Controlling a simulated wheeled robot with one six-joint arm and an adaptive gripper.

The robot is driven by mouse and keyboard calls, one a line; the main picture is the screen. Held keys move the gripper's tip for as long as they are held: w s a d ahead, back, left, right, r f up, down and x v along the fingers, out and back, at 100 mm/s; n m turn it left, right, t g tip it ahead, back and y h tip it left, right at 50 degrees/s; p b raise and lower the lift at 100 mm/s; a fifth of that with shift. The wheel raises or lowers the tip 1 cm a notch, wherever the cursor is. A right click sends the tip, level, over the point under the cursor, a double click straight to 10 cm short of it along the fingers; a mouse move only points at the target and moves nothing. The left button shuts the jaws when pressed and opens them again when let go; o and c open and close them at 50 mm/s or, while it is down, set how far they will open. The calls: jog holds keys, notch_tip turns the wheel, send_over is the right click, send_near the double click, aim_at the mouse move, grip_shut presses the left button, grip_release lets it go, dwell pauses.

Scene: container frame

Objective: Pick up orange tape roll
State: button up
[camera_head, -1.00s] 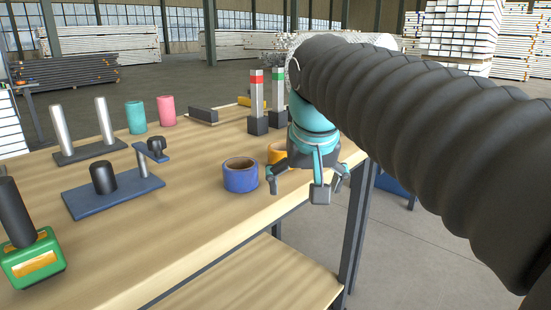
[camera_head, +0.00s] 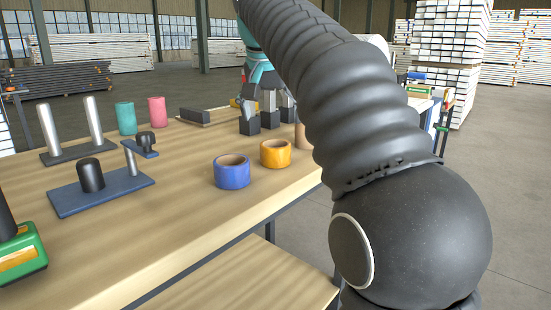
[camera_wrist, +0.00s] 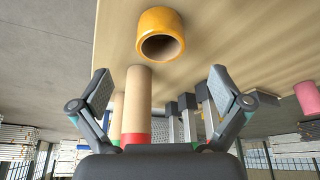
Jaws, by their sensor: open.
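The orange tape roll (camera_head: 275,160) lies flat on the wooden table near its right edge, just right of and behind a blue tape roll (camera_head: 232,177). In the wrist view the orange roll (camera_wrist: 160,17) is at the top centre, beyond the fingertips, with its hollow core visible. My gripper (camera_wrist: 161,86) has its two fingers spread wide, with nothing held.
A tan cylinder (camera_wrist: 137,95) shows between my fingers in the wrist view. Posts on dark blocks (camera_wrist: 188,110) are close by. Teal (camera_head: 126,118) and pink (camera_head: 157,111) cylinders and a blue-based fixture (camera_head: 75,200) stand further left.

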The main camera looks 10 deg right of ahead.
aim_at(275, 150)
jog(key=b+x, duration=0.2)
jog(key=x, duration=0.8)
jog(key=shift+a, duration=0.1)
jog(key=c, duration=1.2)
